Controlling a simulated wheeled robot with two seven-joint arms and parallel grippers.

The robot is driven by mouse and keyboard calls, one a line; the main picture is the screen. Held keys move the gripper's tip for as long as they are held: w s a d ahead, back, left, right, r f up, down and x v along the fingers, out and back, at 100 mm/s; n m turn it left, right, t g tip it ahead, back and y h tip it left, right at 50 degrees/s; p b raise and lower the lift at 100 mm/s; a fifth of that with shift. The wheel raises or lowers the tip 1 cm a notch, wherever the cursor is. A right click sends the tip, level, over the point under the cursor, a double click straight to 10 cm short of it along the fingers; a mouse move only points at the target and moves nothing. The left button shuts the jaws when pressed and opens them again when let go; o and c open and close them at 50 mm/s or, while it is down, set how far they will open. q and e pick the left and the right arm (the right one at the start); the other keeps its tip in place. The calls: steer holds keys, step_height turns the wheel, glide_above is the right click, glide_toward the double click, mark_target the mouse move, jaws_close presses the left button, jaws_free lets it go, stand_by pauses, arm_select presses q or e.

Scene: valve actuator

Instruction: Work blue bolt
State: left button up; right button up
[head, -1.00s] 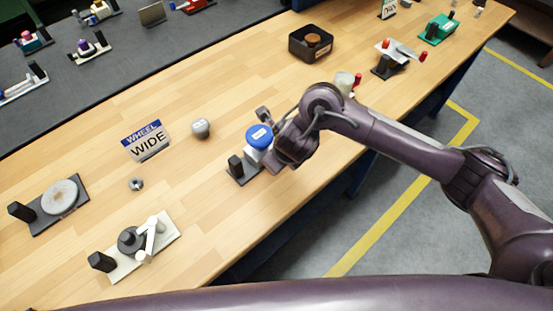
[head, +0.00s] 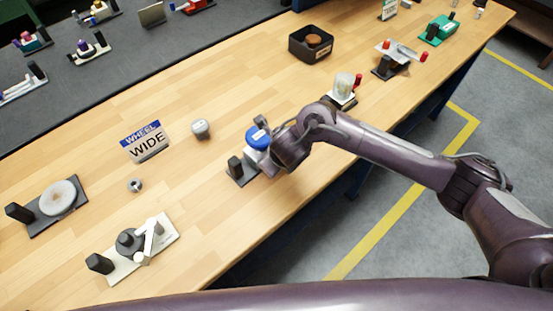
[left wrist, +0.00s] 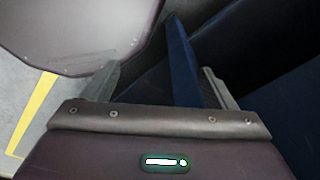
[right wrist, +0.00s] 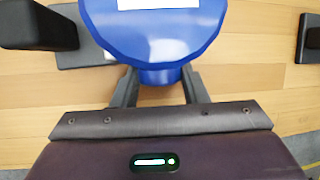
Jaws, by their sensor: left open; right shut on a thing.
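The blue bolt (head: 258,137) has a wide blue head with a white label and stands on a small grey-and-black fixture at the bench's front edge. In the right wrist view its faceted head (right wrist: 165,38) fills the top middle, with a narrower blue neck below. My right gripper (right wrist: 158,82) is shut on that neck, one finger on each side. In the head view the right gripper (head: 275,157) is mostly hidden by its own wrist. My left gripper (left wrist: 165,82) is open and empty, over the floor and away from the bench top; it is not in the head view.
A black post (head: 236,166) rises beside the bolt. A grey knob (head: 200,129), a "WHEEL WIDE" sign (head: 145,142) and a nut (head: 134,185) lie to the left. Other fixtures include a white lever one (head: 150,240) and a clear-topped one (head: 343,88). Bare wood lies behind the bolt.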

steer(key=shift+w+d+f+g+y+b, duration=0.1)
steer(key=shift+f+g+y+b, duration=0.05)
steer(key=shift+g+y+b, duration=0.45)
steer(key=shift+m+g+y+b, duration=0.3)
steer(key=shift+y+b, duration=0.15)
steer(key=shift+y, duration=0.05)
steer(key=shift+r, duration=0.2)
steer(key=o, duration=0.7)
steer(key=v, duration=0.7)
steer(key=shift+r+b, duration=0.35)
steer(key=shift+b, duration=0.1)
steer(key=shift+d, duration=0.15)
